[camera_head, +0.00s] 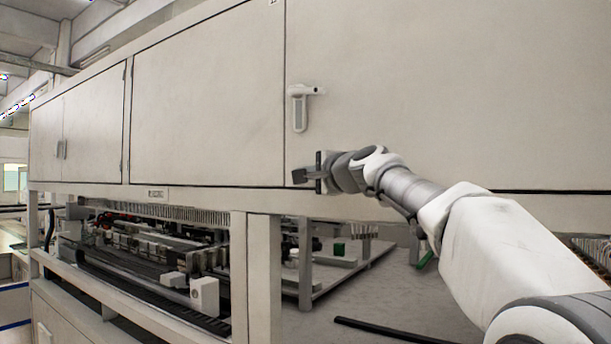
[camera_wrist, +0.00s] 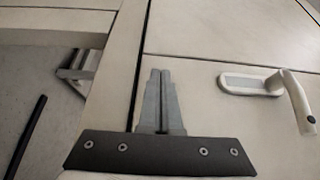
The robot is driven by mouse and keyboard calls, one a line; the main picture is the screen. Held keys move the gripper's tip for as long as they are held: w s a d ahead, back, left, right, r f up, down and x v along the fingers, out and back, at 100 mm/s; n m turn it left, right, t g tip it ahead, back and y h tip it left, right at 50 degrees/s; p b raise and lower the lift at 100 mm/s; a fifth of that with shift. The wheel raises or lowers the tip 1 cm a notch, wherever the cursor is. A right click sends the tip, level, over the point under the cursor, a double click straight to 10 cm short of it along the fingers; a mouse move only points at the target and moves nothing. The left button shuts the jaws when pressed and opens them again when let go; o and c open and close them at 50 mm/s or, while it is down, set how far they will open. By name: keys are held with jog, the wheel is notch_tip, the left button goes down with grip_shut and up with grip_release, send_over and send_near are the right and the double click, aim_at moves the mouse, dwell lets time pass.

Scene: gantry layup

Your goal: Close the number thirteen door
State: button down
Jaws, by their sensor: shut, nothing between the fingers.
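A large pale cabinet door (camera_head: 450,90) fills the upper right of the head view, with a lever handle (camera_head: 299,108) near its left edge. No number thirteen can be read on it. Its left edge looks close to the neighbouring panel; a dark line shows along its lower edge at the right. My gripper (camera_head: 300,175) is shut and empty, in front of the door's lower left corner, below the handle. In the wrist view the closed fingers (camera_wrist: 160,75) lie over the door face beside a dark narrow gap, with the handle (camera_wrist: 268,85) to the right. Contact cannot be told.
Another closed panel (camera_head: 205,100) is left of the door, and double doors (camera_head: 75,135) are farther left. Below are a frame post (camera_head: 256,270), machinery (camera_head: 150,250) and an open bay with a grey floor (camera_head: 390,285). A black bar (camera_head: 385,331) lies there.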

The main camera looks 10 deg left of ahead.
jog(key=s+a+b, duration=0.1)
jog(key=s+a, duration=0.4)
jog(key=s, duration=0.6)
jog(key=s+d+f+n+g+h, duration=0.3)
jog(key=s+d+f, duration=0.6)
jog(key=f, duration=0.4)
jog(key=s+d+f+n+g+h, duration=0.3)
jog(key=s+d+f, duration=0.7)
jog(key=f, duration=0.4)
jog(key=s+d+f+n+g+h, duration=0.3)
jog(key=s+d+f+n+h, duration=0.1)
jog(key=s+d+f, duration=0.6)
notch_tip(320, 180, down, 3)
jog(key=shift+s+f+n+h+b, duration=0.2)
jog(key=shift+s+n+h+b, duration=0.15)
jog(key=shift+s, duration=0.3)
